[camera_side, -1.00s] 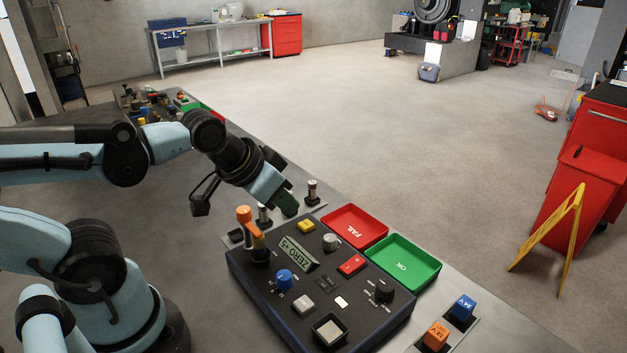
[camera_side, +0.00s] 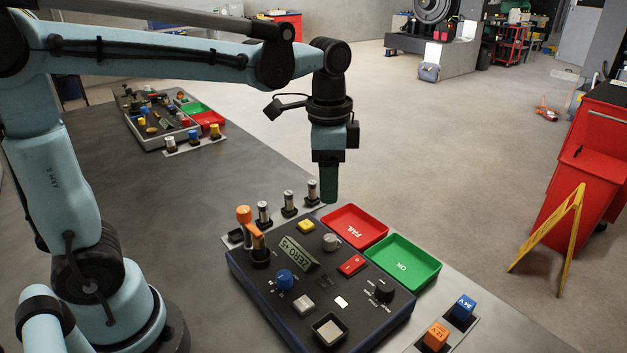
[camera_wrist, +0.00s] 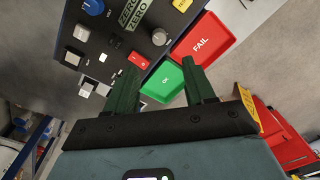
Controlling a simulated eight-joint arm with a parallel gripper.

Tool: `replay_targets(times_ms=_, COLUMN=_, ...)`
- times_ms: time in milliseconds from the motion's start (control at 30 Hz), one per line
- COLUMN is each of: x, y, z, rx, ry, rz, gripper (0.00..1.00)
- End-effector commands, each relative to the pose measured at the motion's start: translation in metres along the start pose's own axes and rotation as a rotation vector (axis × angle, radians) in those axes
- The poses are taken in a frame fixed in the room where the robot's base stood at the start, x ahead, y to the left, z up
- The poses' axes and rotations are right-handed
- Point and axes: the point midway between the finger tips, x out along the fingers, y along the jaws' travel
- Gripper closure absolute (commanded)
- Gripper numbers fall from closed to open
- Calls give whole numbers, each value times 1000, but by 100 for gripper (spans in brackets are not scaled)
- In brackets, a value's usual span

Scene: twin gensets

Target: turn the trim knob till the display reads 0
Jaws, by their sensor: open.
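The dark control box (camera_side: 237,272) bears a slanted display (camera_side: 298,252) reading "ZERO +5" in the side view. A grey round knob (camera_side: 330,241) stands right of the display; it also shows in the wrist view (camera_wrist: 159,37). A blue knob (camera_side: 285,279) and a black knob (camera_side: 383,290) are on the same box. I cannot read which knob is labelled trim. My gripper (camera_side: 330,199) points down above the box's far edge, near the red tray, apart from the knobs. In the wrist view its green fingers (camera_wrist: 158,70) are spread and empty.
A red FAIL tray (camera_side: 352,212) and green OK tray (camera_side: 409,263) lie along the box's right side. Metal posts (camera_side: 288,203) stand behind. A second panel (camera_side: 150,133) is at the far left.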

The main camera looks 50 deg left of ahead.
Motion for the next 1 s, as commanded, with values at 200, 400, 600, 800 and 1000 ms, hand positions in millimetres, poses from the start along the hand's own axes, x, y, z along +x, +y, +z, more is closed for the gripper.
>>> replay_targets(times_ms=200, x=4, y=-1, z=-6, rx=50, ry=-30, rz=24, gripper=46)
replay_targets(times_ms=400, x=24, y=-1, z=-5, rx=48, ry=-29, rz=23, gripper=46)
replay_targets(times_ms=600, x=55, y=0, z=-4, rx=47, ry=-28, rz=23, gripper=46)
replay_targets(times_ms=800, x=85, y=0, z=-3, rx=46, ry=-28, rz=22, gripper=46)
replay_targets(times_ms=1000, x=109, y=1, z=-2, rx=46, ry=-28, rz=22, gripper=46)
